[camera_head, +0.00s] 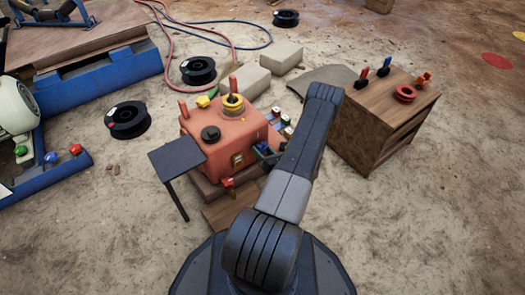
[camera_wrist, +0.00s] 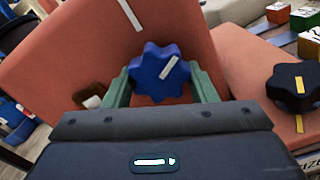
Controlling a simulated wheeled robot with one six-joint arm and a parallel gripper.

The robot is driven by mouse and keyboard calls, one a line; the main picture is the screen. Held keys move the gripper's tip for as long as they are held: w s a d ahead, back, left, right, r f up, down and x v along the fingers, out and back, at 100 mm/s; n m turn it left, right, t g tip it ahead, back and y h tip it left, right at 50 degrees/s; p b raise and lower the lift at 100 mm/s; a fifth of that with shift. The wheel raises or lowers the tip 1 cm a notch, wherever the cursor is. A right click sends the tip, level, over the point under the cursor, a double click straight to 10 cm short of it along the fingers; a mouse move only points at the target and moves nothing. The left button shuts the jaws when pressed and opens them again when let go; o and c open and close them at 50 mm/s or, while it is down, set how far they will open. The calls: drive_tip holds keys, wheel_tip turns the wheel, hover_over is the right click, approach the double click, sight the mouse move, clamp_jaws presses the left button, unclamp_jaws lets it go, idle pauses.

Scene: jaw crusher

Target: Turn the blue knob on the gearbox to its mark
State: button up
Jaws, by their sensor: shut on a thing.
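The gearbox (camera_head: 213,140) is an orange-red housing in the middle of the head view. Its blue knob (camera_wrist: 160,73) has a lobed rim and a pale pointer line that leans up and to the right in the wrist view. A white mark (camera_wrist: 131,15) lies on the orange face (camera_wrist: 85,45), above and left of the knob. The line and the mark point in different directions. My gripper (camera_wrist: 160,88) has its green fingers shut on the knob, one on each side. In the head view my gripper (camera_head: 267,152) is at the housing's right side, with the knob mostly hidden.
A black knob (camera_wrist: 295,85) with a yellow line sits right of my gripper, with a yellow mark (camera_wrist: 299,123) below it. Small coloured blocks (camera_head: 283,120) lie beside the gearbox. A wooden crate (camera_head: 385,115) stands right. A dark side table (camera_head: 177,156) stands left.

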drive_tip(key=shift+n, duration=0.3)
drive_tip(key=shift+n+b, duration=0.45)
drive_tip(key=shift+n, duration=0.45)
drive_tip(key=n, duration=0.3)
drive_tip(key=shift+d+n, duration=0.1)
drive_tip(key=shift+n, duration=0.2)
drive_tip(key=n, duration=0.5)
drive_tip(key=shift+w+d+n, duration=0.1)
drive_tip(key=shift+w+n, duration=0.05)
drive_tip(key=shift+n, duration=0.15)
drive_tip(key=o, duration=1)
drive_tip(key=p+v, duration=0.3)
drive_tip(key=v, duration=1)
drive_tip(key=shift+s+d+p, duration=0.25)
drive_tip(key=shift+s+p, duration=0.1)
